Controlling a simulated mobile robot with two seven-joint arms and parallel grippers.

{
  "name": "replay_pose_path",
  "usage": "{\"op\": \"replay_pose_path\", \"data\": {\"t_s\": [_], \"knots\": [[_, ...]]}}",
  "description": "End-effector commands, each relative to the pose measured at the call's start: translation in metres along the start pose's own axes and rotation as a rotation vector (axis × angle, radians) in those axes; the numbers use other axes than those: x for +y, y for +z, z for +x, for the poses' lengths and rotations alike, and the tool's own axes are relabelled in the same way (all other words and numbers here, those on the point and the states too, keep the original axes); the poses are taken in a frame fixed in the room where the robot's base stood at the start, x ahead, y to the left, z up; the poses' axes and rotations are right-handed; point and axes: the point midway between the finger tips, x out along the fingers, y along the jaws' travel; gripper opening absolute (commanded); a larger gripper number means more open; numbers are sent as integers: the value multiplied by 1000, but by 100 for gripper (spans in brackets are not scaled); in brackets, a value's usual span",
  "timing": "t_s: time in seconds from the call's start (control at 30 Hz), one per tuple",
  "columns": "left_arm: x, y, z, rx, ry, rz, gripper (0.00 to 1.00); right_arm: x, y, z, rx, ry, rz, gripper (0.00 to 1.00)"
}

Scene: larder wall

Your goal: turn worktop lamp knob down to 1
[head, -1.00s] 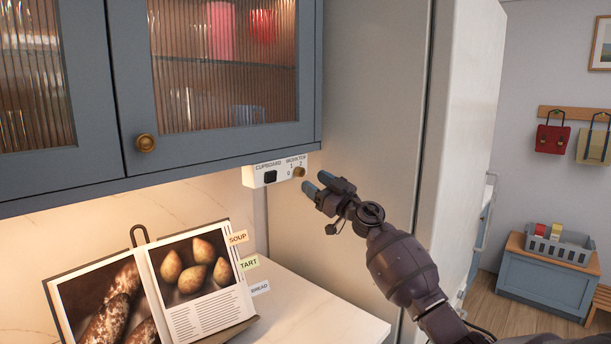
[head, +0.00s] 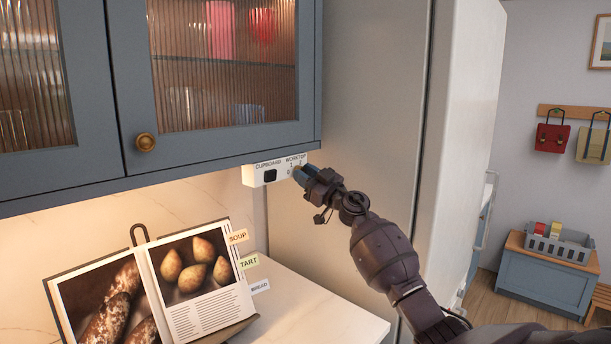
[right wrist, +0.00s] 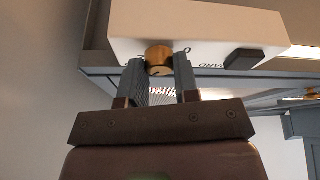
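The white switch box (head: 262,174) hangs under the right end of the blue wall cupboard. It has a black rocker (head: 270,176) marked cupboard and a dial marked worktop with small numbers. The brass worktop knob (right wrist: 158,58) shows in the right wrist view. My right gripper (head: 303,174) is at the knob, one finger on each side with no clear gap, so it looks shut on it. It also shows in the right wrist view (right wrist: 159,66). The fingers cover most of the knob in the head view, and its pointer setting cannot be read. My left gripper is out of view.
The cupboard (head: 225,142) sits just above the box. A tall pale panel (head: 375,110) stands close on the right. An open cookbook (head: 160,285) leans on the worktop (head: 325,310) below. The space between worktop and box is free.

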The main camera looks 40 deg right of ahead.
Motion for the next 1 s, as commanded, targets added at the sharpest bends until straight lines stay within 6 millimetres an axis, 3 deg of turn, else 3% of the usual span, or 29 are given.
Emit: {"op": "replay_pose_path", "data": {"t_s": [0.07,0.63,1.0], "knots": [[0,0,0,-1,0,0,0,0,0,0,0,0,0,5],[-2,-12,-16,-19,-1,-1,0,1,-3,2,2,-44,-99,5],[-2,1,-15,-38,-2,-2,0,2,0,0,13,-113,-285,5]]}}
